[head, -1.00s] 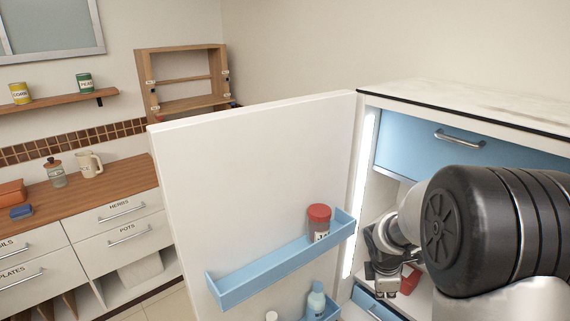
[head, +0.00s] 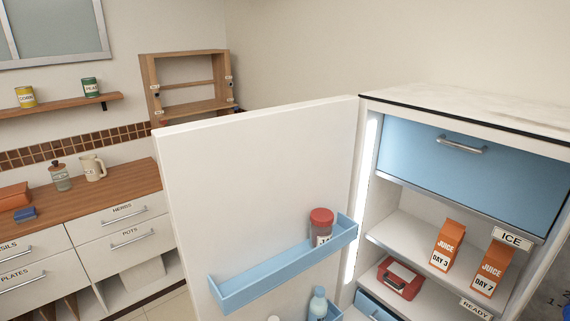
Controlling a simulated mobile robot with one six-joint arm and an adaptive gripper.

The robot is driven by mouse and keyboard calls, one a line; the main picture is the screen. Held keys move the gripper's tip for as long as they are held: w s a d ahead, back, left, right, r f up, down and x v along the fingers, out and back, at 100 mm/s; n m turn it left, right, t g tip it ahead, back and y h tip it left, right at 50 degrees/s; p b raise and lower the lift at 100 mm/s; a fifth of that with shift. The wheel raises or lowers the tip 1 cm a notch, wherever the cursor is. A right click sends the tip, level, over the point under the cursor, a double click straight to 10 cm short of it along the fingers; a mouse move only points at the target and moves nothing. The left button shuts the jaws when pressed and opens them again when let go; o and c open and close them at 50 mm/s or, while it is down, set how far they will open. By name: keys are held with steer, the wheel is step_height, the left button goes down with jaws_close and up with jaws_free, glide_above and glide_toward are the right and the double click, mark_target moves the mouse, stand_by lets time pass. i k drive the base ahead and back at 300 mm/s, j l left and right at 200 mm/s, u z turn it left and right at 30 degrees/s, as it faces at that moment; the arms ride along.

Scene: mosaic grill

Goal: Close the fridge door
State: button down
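The fridge door (head: 245,190) stands wide open in the head view, swung out to the left of the fridge body. Its inner side faces me. A blue door shelf (head: 270,272) on it holds a jar with a red lid (head: 321,225). A lower door shelf holds a light blue bottle (head: 318,303). The fridge (head: 450,105) shows a lit interior, a blue top compartment (head: 450,165) and shelves. My gripper is not in view.
Juice cartons (head: 447,245) and a red container (head: 399,279) sit on the fridge shelves. A wooden counter (head: 110,192) with labelled drawers stands left behind the door. A small wooden rack (head: 187,84) stands behind the door's top edge.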

mark_target(241, 190)
steer(key=u, duration=1.1)
steer(key=i+j+u, duration=0.35)
steer(key=i, duration=0.3)
steer(key=i+u, duration=0.4)
steer(key=i, duration=0.25)
steer(key=i+z, duration=0.35)
steer(key=i+j+z, duration=0.2)
steer(key=i+z, duration=0.15)
steer(key=i+j+z, duration=0.35)
steer(key=i+z, duration=0.1)
steer(key=z, duration=2.8)
steer(key=k+l+u, duration=0.2)
steer(key=l+u, duration=0.25)
